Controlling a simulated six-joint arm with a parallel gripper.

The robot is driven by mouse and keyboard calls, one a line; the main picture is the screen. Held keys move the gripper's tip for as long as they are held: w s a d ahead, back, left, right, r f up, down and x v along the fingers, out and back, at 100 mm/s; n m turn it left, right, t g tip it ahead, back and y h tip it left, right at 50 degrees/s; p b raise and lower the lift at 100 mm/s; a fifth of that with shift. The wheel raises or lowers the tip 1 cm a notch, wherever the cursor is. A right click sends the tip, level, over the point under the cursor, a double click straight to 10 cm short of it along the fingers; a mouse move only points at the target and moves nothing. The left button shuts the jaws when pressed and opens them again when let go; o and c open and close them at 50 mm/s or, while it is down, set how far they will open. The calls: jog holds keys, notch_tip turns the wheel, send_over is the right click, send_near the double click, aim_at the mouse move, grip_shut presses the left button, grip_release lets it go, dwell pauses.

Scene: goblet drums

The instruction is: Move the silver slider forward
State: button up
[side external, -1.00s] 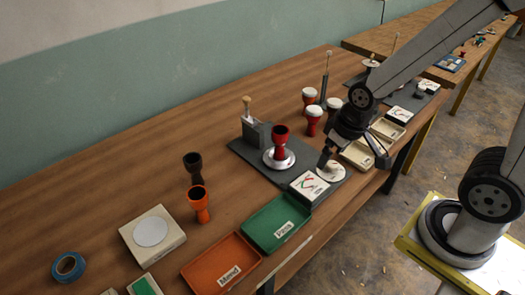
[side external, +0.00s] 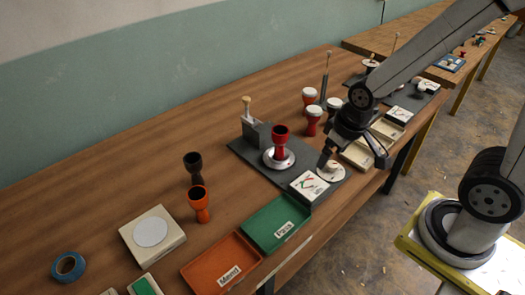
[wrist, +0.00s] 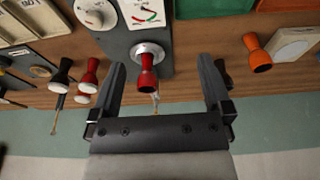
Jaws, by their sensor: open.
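The silver slider is most likely the round silver disc (side external: 289,162) on the dark grey baseplate (side external: 244,149); it also shows in the wrist view (wrist: 137,49). A red goblet drum (side external: 280,146) stands upright on it, seen in the wrist view too (wrist: 148,80). My gripper (side external: 326,156) is open and empty, above the white dial (side external: 338,175) at the right end of the baseplate. In the wrist view my gripper's fingers (wrist: 160,70) are spread wide, framing the red drum without touching it. The dial's knob (wrist: 96,17) lies left of the fingers there.
A grey block with a wooden-handled lever (side external: 256,131) stands behind the disc. A gauge (side external: 309,185) is in front. Green (side external: 262,234) and orange (side external: 205,277) trays lie left of it. Red drums with white heads (side external: 313,122) stand behind my gripper.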

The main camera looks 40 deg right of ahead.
jog(key=shift+w, duration=0.1)
jog(key=c, duration=0.4)
jog(key=shift+o, duration=0.2)
jog(key=m+t+h, duration=0.4)
jog(key=t+h, duration=0.1)
jog(key=t, duration=0.8)
send_near(247, 101)
jog(key=w, duration=0.4)
jog(key=shift+w+d+f+t+h, duration=0.55)
jog(key=shift+f+h, duration=0.2)
jog(key=shift+h, duration=0.15)
jog(key=shift+d+m, duration=0.1)
jog(key=shift+m, duration=0.2)
jog(key=shift+x, duration=3.85)
